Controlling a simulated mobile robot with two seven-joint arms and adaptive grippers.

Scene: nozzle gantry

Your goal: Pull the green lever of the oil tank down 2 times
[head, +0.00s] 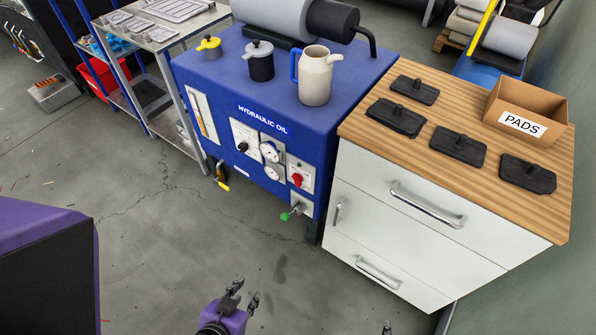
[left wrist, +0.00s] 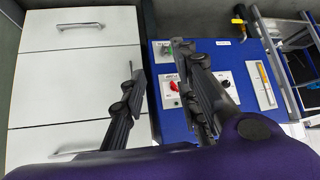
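The oil tank (head: 225,135) is a blue cabinet marked HYDRAULIC OIL. Its green lever (head: 286,216) is a short rod with a green knob, sticking out low on the tank's right front. Only a dark tip of my right gripper (head: 387,327) shows at the bottom edge; the rest is out of frame.
A white drawer cabinet (head: 390,235) with handles stands close right of the tank, carrying black pads and a PADS box (head: 530,110). A red knob (head: 297,180) sits just above the lever. A purple-and-black block (head: 50,265) is at left. The floor before the tank is clear.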

